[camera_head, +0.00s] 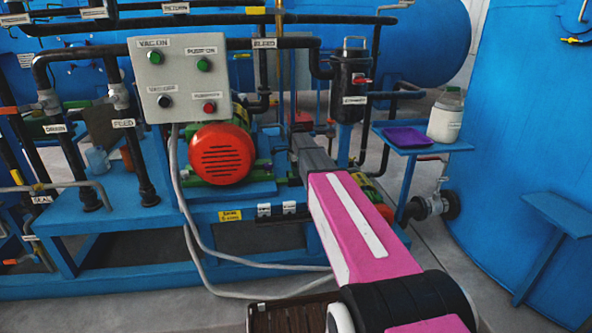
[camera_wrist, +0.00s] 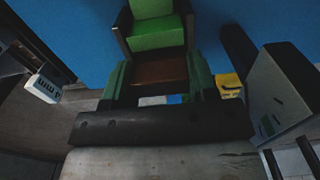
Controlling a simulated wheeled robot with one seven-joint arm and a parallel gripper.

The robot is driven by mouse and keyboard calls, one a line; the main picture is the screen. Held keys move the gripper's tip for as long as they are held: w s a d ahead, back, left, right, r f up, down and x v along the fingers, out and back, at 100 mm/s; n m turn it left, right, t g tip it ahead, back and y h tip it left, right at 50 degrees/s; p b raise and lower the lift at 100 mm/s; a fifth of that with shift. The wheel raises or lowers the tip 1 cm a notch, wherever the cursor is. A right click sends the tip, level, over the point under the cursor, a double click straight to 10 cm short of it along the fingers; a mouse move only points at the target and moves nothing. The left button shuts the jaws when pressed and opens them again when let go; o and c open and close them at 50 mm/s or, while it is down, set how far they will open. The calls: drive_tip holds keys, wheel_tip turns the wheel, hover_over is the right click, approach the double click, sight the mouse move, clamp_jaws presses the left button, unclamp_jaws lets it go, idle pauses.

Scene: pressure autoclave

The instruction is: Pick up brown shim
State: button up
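A flat brown piece (camera_wrist: 160,72), which looks like the brown shim, shows in the wrist view. It lies between two green side parts and below a green block (camera_wrist: 157,32). A dark bar (camera_wrist: 160,124) crosses the view in front of it. I cannot make out the shim in the head view. My arm reaches forward past the red-faced motor, and its grey far end (camera_head: 313,155) stands to the motor's right.
A grey control box (camera_head: 180,77) hangs left of my arm, above the red-faced motor (camera_head: 221,153). Black pipes and a black filter body (camera_head: 350,84) stand close around the arm's end. A blue side shelf (camera_head: 424,148) holds a purple tray (camera_head: 407,137) and a white jar (camera_head: 446,116).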

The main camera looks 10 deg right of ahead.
drive_tip(key=shift+r, duration=0.25)
drive_tip(key=shift+r, duration=3.5)
